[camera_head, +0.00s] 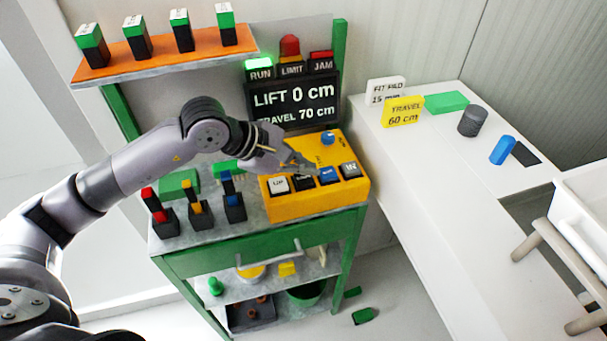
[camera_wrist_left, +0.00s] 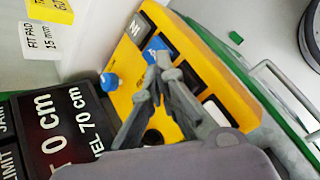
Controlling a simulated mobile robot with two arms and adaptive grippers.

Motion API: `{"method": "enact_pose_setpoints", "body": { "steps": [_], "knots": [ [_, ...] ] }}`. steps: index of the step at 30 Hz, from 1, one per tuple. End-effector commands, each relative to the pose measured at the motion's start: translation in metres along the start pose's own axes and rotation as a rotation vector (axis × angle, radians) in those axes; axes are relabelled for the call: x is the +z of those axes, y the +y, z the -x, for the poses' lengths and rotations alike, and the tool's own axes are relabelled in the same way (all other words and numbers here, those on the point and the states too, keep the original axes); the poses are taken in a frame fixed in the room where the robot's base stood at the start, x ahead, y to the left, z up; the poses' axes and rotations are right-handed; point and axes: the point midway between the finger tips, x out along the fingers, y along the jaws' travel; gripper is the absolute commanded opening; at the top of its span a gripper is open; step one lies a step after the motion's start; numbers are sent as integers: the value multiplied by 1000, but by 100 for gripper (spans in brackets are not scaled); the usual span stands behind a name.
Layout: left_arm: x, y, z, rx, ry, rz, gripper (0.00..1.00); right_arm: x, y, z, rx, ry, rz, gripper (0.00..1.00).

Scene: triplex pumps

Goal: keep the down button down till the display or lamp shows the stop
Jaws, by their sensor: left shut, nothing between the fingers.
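The yellow control box (camera_head: 318,205) sits on the green bench with a row of buttons: a white UP button (camera_head: 279,186), a black one (camera_head: 302,183), a blue one (camera_head: 328,177) and a grey IN button (camera_head: 350,170). The black button's label is unreadable. My left gripper (camera_head: 313,170) is shut and empty over the row, its tips near the black and blue buttons. In the left wrist view the tips overlap the blue button's edge; contact is unclear. The display (camera_head: 293,102) reads LIFT 0 cm, TRAVEL 70 cm. The RUN lamp (camera_head: 260,70) glows green. My right gripper is out of view.
A blue knob (camera_head: 328,138) stands on the box behind the buttons. Several small switches stand left of the box. A yellow TRAVEL 60 cm card (camera_head: 403,112) and a FIT PAD 15 mm card (camera_head: 386,91) stand on the white counter. An orange shelf (camera_head: 165,56) hangs behind my arm.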

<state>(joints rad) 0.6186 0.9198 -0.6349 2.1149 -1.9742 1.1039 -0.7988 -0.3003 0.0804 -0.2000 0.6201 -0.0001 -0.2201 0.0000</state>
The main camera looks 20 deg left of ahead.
Motion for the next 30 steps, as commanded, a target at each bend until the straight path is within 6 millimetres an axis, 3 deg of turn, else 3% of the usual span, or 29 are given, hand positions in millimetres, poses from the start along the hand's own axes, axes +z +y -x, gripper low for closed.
{"method": "enact_pose_setpoints", "body": {
  "steps": [14, 30],
  "knots": [
    [4, 4, 6, 1, 0, -1, 0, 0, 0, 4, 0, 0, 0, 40],
    [28, 27, 38, 0, -1, 0, 0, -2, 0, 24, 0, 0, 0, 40]
  ]
}}
